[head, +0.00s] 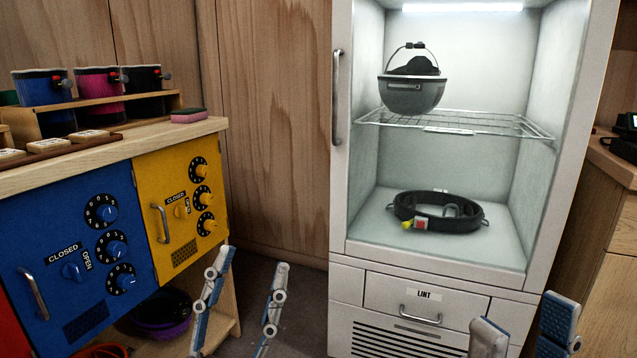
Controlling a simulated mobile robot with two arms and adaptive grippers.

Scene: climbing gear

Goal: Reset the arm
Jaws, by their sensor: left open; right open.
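My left gripper (243,306) shows at the bottom of the head view, left of centre. Its two blue and white fingers stand apart with nothing between them, in front of the floor and the lower shelf. My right gripper (523,332) shows at the bottom right, in front of the white cabinet's base. Its fingers are apart and empty, and its lower part is cut off by the frame edge.
A white lit cabinet (341,180) holds a bucket (412,95) on a wire rack (470,123) and a black belt (437,212) below. A drawer marked LINT (424,297) sits beneath. Blue (40,235) and yellow (165,190) dial doors stand left, under a counter with cups and a sponge (189,116).

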